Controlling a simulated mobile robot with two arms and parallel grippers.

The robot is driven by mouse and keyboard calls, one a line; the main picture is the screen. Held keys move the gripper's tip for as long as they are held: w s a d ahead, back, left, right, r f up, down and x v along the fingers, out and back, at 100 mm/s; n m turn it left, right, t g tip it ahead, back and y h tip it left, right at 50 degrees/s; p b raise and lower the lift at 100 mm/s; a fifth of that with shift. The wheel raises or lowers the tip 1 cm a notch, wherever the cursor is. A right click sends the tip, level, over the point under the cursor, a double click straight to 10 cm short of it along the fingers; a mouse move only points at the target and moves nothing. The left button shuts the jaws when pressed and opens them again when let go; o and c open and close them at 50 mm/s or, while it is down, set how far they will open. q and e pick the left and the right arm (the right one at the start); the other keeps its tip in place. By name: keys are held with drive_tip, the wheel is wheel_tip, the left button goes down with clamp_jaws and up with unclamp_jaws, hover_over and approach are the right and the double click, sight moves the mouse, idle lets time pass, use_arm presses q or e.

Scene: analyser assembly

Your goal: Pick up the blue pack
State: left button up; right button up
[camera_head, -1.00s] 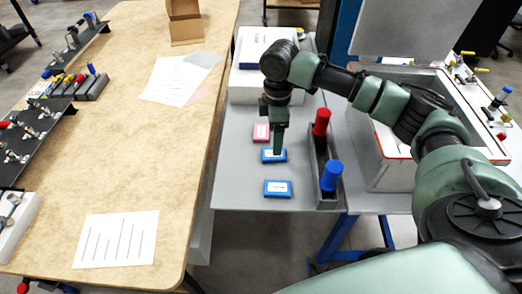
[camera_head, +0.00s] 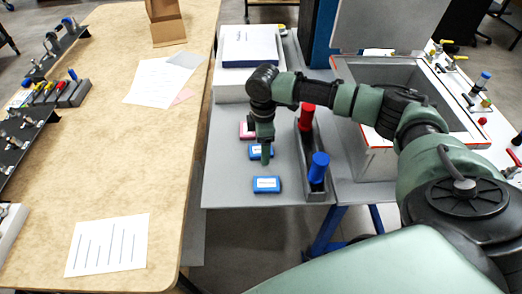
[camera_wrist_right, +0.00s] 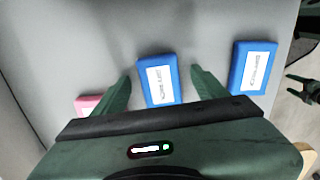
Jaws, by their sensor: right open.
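Two blue packs with white labels lie flat on the grey table. The nearer blue pack (camera_head: 266,184) is in front of my right gripper in the head view. The farther blue pack (camera_head: 256,152) is partly hidden by my right gripper (camera_head: 266,155). In the right wrist view one blue pack (camera_wrist_right: 160,80) lies between the two green fingers of my right gripper (camera_wrist_right: 162,88), which is open and empty. The other blue pack (camera_wrist_right: 252,67) lies to the right, outside the fingers. My left gripper is not in view.
A pink pack (camera_head: 246,131) lies just behind the farther blue pack. A grey rack with a red-capped (camera_head: 307,117) and a blue-capped cylinder (camera_head: 319,167) stands to the right. A white box (camera_head: 228,88) stands behind. A wooden table (camera_head: 150,180) is at left.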

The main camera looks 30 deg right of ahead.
drive_tip(key=c, duration=1.5)
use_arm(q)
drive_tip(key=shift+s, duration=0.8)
use_arm(e)
drive_tip(key=shift+o, duration=0.2)
